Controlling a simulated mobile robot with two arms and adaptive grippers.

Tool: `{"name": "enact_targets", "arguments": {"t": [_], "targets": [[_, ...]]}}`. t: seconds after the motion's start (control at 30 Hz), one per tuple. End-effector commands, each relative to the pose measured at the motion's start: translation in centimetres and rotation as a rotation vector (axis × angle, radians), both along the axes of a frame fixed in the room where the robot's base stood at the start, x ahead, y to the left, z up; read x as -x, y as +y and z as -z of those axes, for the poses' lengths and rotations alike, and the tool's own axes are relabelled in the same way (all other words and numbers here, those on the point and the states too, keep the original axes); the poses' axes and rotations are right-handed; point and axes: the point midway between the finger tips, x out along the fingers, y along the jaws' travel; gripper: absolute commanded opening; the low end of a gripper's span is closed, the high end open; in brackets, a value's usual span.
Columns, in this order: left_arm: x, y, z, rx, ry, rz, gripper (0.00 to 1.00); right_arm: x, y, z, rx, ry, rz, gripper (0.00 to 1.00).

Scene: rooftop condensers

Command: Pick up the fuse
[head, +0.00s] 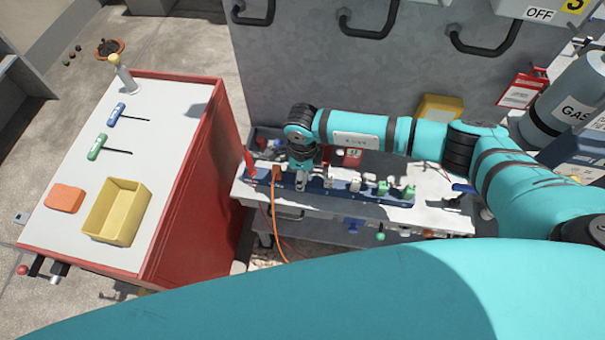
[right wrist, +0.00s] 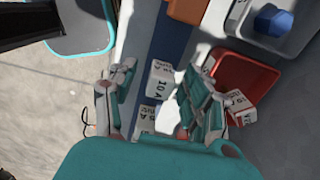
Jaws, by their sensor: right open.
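White block-shaped fuses marked 10 A show in the right wrist view. One fuse (right wrist: 160,80) stands on the blue strip between my fingers, and another fuse (right wrist: 147,116) is just below it in the picture. A further white labelled block (right wrist: 238,106) lies by a red tray (right wrist: 246,76). My right gripper (right wrist: 161,100) is open, one finger on each side of the row; I cannot tell whether it touches a fuse. In the head view my right gripper (head: 301,183) points down over the blue strip (head: 345,190) and hides part of it. My left gripper is not in view.
A red cart (head: 185,190) stands left, carrying a yellow bin (head: 138,212), an orange block (head: 65,198) and two T-handle tools. An orange plug (head: 276,172) with a cable is left of my right gripper. A grey cabinet (head: 290,70) rises behind the bench.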

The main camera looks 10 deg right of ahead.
Motion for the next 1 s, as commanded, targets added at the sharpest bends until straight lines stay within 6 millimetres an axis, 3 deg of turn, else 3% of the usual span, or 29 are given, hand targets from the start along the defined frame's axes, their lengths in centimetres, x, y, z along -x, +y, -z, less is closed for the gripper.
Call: {"name": "enact_targets", "arguments": {"t": [0.03,0.4,0.77,1.0], "targets": [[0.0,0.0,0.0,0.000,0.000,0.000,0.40,0.0,0.0,0.0,0.000,0.000,0.000,0.46],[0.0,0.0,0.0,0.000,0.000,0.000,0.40,0.0,0.0,-0.1,0.000,0.000,0.001,0.00],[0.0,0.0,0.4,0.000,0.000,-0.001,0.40,-0.1,0.0,-0.5,0.000,-0.002,0.000,0.00],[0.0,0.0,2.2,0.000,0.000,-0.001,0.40,-0.2,0.0,-3.2,-0.002,-0.006,-0.002,0.00]]}}
